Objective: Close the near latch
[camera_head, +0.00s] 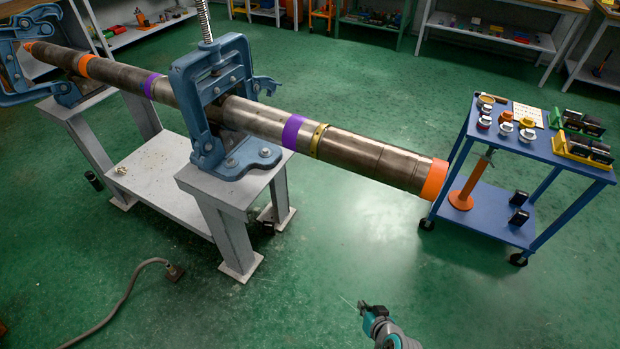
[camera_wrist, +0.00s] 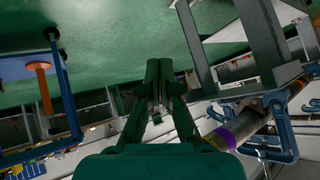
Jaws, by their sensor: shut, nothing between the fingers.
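The near pipe vise (camera_head: 225,110) is a blue frame standing on a grey stand, with a long steel pipe (camera_head: 350,150) running through it. A blue hooked part (camera_head: 265,86) sticks out on its right side; I cannot tell whether this is the latch or whether the latch is open. Blue vise metal also shows in the wrist view (camera_wrist: 282,142), at the lower right. My gripper (camera_head: 362,306) is low at the bottom of the head view, well apart from the vise and pipe. Its fingers are together and empty in the wrist view (camera_wrist: 160,72).
A second blue vise (camera_head: 30,50) holds the pipe's far end. The grey stand (camera_head: 165,175) carries both vises. A blue cart (camera_head: 540,145) with small items stands at the right, beside the pipe's orange end. A hose (camera_head: 125,292) lies on the floor. Green floor around my gripper is clear.

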